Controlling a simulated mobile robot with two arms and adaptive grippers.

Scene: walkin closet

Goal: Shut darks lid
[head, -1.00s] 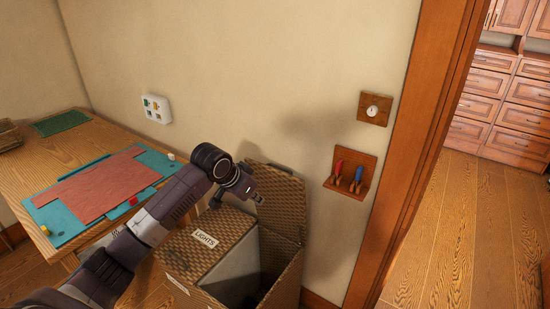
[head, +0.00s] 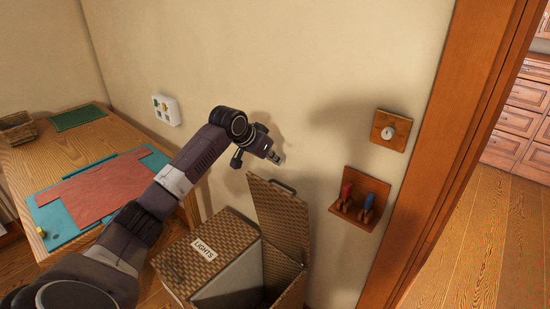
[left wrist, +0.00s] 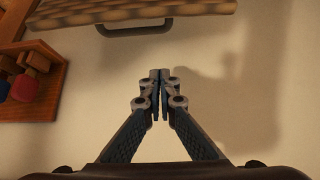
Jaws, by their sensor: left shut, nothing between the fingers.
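The wicker hamper (head: 186,262) has two halves. The half with the LIGHTS label (head: 209,250) has its lid down. The other half is open, and its woven lid (head: 278,222) stands up near the wall; no darks label is readable. A dark handle (head: 283,186) is on the lid's top edge. My left gripper (head: 277,158) is shut and empty, above the lid's top edge and near the wall. In the left wrist view the shut fingertips (left wrist: 160,76) are apart from the lid edge (left wrist: 130,12) and its handle (left wrist: 135,30). My right gripper is not in view.
A wall rack (head: 360,205) with red and blue handled tools and a small dial plaque (head: 391,130) are right of the lid. A door frame (head: 440,150) stands further right.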

